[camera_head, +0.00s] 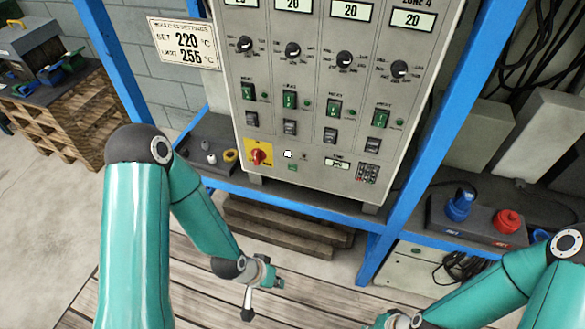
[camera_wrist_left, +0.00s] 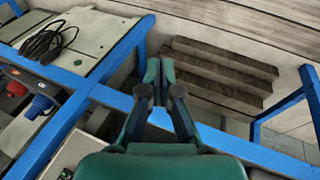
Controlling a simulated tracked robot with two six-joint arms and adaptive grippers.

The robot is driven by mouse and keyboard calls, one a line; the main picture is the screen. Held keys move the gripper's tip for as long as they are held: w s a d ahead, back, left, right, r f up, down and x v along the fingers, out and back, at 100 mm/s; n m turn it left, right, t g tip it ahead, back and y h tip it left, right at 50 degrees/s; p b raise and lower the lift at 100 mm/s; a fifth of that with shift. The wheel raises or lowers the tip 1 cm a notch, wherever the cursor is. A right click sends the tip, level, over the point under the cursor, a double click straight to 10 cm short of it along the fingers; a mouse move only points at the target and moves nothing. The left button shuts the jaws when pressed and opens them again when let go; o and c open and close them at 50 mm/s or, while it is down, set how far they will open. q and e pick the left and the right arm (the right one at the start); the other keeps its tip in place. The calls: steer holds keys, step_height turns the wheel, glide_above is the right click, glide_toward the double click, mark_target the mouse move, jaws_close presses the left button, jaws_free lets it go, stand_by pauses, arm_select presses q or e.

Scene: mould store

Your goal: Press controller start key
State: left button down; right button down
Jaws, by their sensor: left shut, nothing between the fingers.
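The grey controller cabinet (camera_head: 310,145) stands upright beyond my arms. Along its lower panel are a red rotary switch on a yellow plate (camera_head: 258,153), a white button (camera_head: 288,154), a small green key (camera_head: 292,168), a small display (camera_head: 337,163) and a keypad (camera_head: 367,173). Their fine labels are too small to read, so I cannot tell which is the start key. My left gripper (camera_head: 278,283) is shut and empty, low in front of the cabinet and apart from it. Its closed fingers also show in the left wrist view (camera_wrist_left: 159,72). My right gripper (camera_head: 382,321) is partly cut off at the bottom edge.
Blue frame posts (camera_head: 440,115) flank the cabinet. A blue and a red socket (camera_head: 507,220) sit on the right shelf. Stacked boards (camera_head: 285,228) lie below the cabinet. A settings sign (camera_head: 184,43) hangs upper left. A pallet stack (camera_head: 65,120) stands at the left.

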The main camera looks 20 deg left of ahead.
mark_target(293, 167)
arm_select(q)
steer(key=w+a+r+m+t+h, duration=0.1)
steer(key=w+a+r+m+t, duration=0.1)
steer(key=w+r, duration=0.4)
steer(key=w+a+r+m+t+h, duration=0.1)
steer(key=w+a+r+m+t, duration=0.2)
steer(key=w+r, duration=0.4)
steer(key=w+m+t, duration=0.1)
steer(key=w+m, duration=0.1)
steer(key=shift+w+t, duration=0.3)
steer(key=shift+w, duration=0.05)
steer(key=shift+r, duration=0.1)
steer(key=w+p, duration=0.2)
steer(key=w, duration=0.6)
steer(key=shift+w+d+p, duration=0.15)
steer(key=shift+w+p, duration=0.25)
steer(key=shift+w, duration=0.1)
steer(key=shift+w, duration=0.3)
